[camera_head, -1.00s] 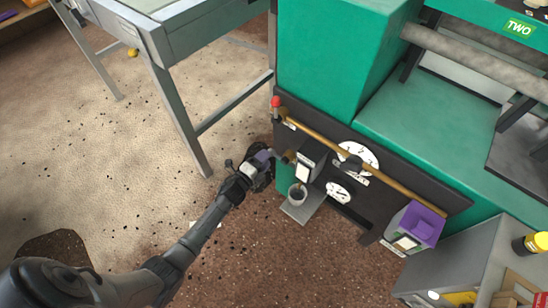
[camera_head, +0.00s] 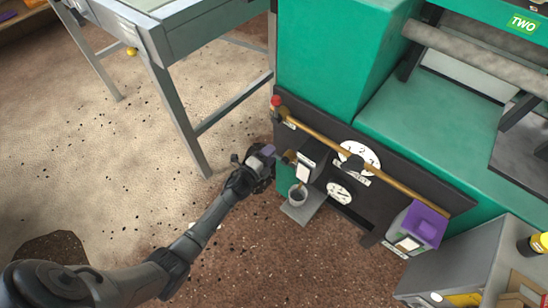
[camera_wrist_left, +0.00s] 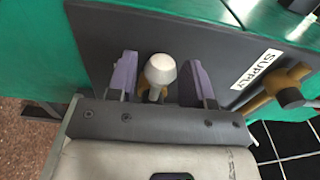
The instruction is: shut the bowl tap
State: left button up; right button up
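A pale rounded knob (camera_wrist_left: 160,70) on a brass stem, which looks like the bowl tap's handle, stands between my left gripper's purple fingers in the left wrist view. My left gripper (camera_wrist_left: 160,82) is open, with a finger on either side of the knob and small gaps showing. In the head view my left gripper (camera_head: 268,153) is at the left end of the dark panel, beside a brass fitting (camera_head: 289,156) and above and left of the grey bowl (camera_head: 298,194). The gripper hides the knob there. My right gripper is not in view.
The SUPPLY label (camera_wrist_left: 257,69) is right of my fingers. The bowl sits on a small shelf (camera_head: 301,211). A grey table leg (camera_head: 182,122) stands to the left.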

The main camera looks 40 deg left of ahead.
pick_arm(q)
jog(key=c, duration=0.5)
jog(key=shift+o, duration=0.2)
jog(key=m, duration=0.1)
jog(key=r+m, duration=0.1)
jog(key=m, duration=0.1)
jog(key=shift+d+r, duration=0.1)
jog(key=shift+r, duration=0.25)
jog(key=shift+d+r+m, duration=0.2)
jog(key=shift+r+m, duration=0.2)
jog(key=shift+m, duration=0.5)
jog(key=shift+d+r+m, duration=0.15)
jog(key=shift+r+m, duration=0.15)
jog(key=shift+m, duration=0.4)
